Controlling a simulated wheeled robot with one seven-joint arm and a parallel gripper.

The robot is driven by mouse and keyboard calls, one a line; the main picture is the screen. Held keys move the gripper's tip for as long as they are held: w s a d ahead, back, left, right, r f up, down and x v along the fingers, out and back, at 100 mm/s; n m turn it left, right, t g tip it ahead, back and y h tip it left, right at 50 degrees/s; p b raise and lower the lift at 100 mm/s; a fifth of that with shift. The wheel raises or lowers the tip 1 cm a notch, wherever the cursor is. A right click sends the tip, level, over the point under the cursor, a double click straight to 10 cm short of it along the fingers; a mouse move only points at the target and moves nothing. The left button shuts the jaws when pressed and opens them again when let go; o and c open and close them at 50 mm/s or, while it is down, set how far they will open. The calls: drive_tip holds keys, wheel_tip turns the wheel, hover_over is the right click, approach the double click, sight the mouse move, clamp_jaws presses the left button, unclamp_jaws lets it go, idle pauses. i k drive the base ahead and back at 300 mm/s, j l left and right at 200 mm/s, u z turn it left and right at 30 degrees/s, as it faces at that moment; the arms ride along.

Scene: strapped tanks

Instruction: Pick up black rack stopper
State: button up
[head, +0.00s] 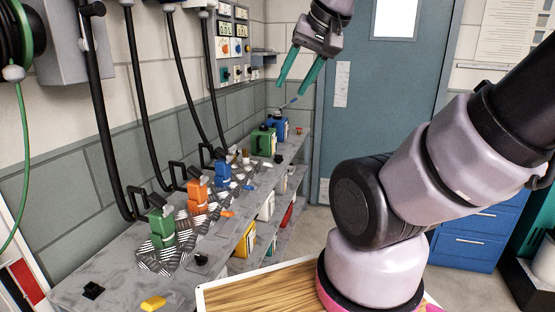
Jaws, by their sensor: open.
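A small black piece (93,290), square in outline, lies on the near left end of the grey bench top. Another small dark piece (201,258) lies farther along, near the bench's front edge. I cannot tell for sure which one is the black rack stopper. My gripper (289,88) is up at the top of the head view, in front of the blue-grey door. Its two teal fingers point down and are spread apart with nothing between them. It is far from both black pieces, beyond and above the far end of the bench.
The grey bench (120,278) runs along the left wall. Green (161,228), orange (197,195) and blue (222,172) dispensers stand on it with black hoses behind. A yellow block (153,303) lies at the near edge. Green (263,142) and blue (278,128) containers stand at the far end.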

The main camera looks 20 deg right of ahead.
sight(279, 158)
drive_tip(key=i+l+u, duration=0.15)
drive_tip(key=l, duration=0.2)
drive_tip(key=i+l+u, duration=0.1)
drive_tip(key=i+l, duration=0.15)
drive_tip(key=i+l+u, duration=0.15)
drive_tip(key=l, duration=0.3)
drive_tip(key=i+l+u, duration=0.15)
drive_tip(key=l, duration=0.25)
drive_tip(key=i+l+u, duration=0.1)
drive_tip(key=l, duration=0.3)
drive_tip(key=i+l+u, duration=0.15)
drive_tip(key=l, duration=0.25)
drive_tip(key=i+l+u, duration=0.15)
drive_tip(key=l, duration=0.3)
drive_tip(key=i+l+u, duration=0.1)
drive_tip(key=l, duration=0.35)
